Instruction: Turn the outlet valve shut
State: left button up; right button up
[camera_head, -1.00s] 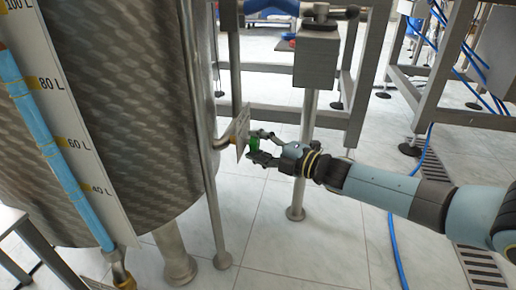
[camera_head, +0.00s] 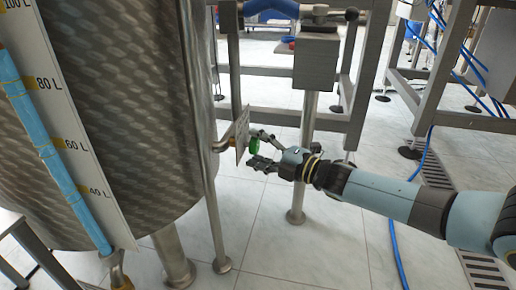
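The outlet valve's green handle (camera_head: 254,146) sits on the short outlet pipe (camera_head: 223,145) low on the right side of the steel tank, just right of a small pale plate (camera_head: 241,137). My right gripper (camera_head: 254,149) reaches in from the right. Its fingers are spread, one above and one below the green handle, and look apart from it. Part of the valve is hidden behind the plate. My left gripper is not in view.
The patterned steel tank (camera_head: 130,120) with a litre scale (camera_head: 75,150) fills the left. A steel post with a box (camera_head: 316,60) stands behind my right gripper. A blue hose (camera_head: 396,250) lies on the tiled floor.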

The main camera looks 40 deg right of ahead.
jog(key=v, duration=1.2)
dwell(0.4)
